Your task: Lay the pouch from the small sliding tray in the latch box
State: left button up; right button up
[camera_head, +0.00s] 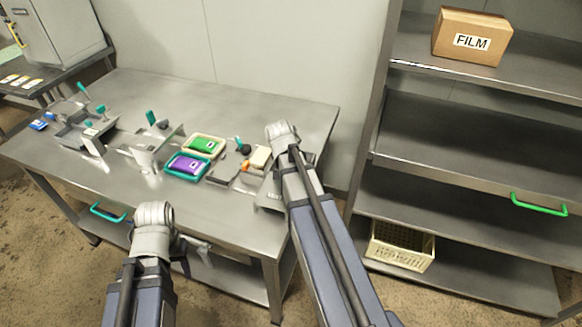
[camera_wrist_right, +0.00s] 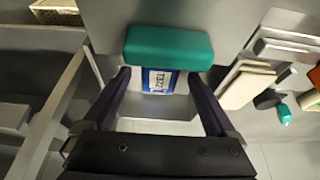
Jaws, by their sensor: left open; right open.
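In the right wrist view a blue pouch with a white label (camera_wrist_right: 160,81) lies in a grey metal tray (camera_wrist_right: 160,108), partly under a teal bar (camera_wrist_right: 168,46). My right gripper (camera_wrist_right: 158,92) is open, its fingers on either side of this tray; I cannot tell whether they touch it. In the head view my right arm hides most of that spot at the table's right end. My left gripper (camera_head: 197,254) is open and empty in front of the table's front edge. I cannot tell for sure which fixture is the latch box.
A purple pouch (camera_head: 186,164) lies in a teal tray, a green pouch (camera_head: 204,145) in a cream one. Metal fixtures with teal handles (camera_head: 88,134) stand at left. A cream block (camera_head: 261,156) is beside my right arm. A shelf rack (camera_head: 480,155) stands right. The table's back is clear.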

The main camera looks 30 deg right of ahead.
jog(key=p+v, duration=1)
jog(key=v, duration=0.1)
jog(key=shift+r, duration=0.25)
jog(key=shift+s+a, duration=0.1)
jog(key=shift+s, duration=0.05)
jog(key=shift+a, duration=0.25)
jog(key=s+a+n+g, duration=0.1)
jog(key=s+a+n, duration=0.3)
jog(key=a, duration=0.4)
jog(key=s+a+f+n+g+y, duration=0.1)
jog(key=s+a+n, duration=0.4)
jog(key=a, duration=0.4)
jog(key=s+a+n+g+y, duration=0.1)
jog(key=s+a+n, duration=0.3)
jog(key=a, duration=0.5)
jog(key=shift+s+a+f+n, duration=0.25)
jog(key=shift+s+f+n, duration=0.05)
jog(key=shift+n, duration=0.1)
jog(key=shift+c, duration=0.3)
